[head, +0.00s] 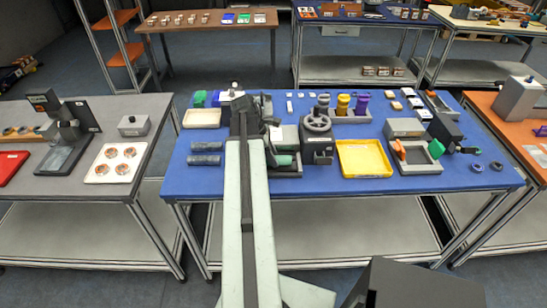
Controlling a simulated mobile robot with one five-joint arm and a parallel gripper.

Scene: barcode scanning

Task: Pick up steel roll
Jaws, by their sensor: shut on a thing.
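My arm reaches over the blue table (330,192) from the near side. My gripper (268,124) is at its far end, above the middle-left of the table. It is small and dark here and partly covered by the arm. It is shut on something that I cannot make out. Two dark grey rolls lie on the table left of the arm, the far one (206,147) just behind the near one (205,160). They are apart from the gripper. I cannot tell whether either is the steel roll.
A grey device with a round wheel (317,140) stands close right of my gripper. A yellow tray (364,158) and a grey tray (417,158) lie further right. A white tray (202,118) is at the back left. The front edge strip is mostly clear.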

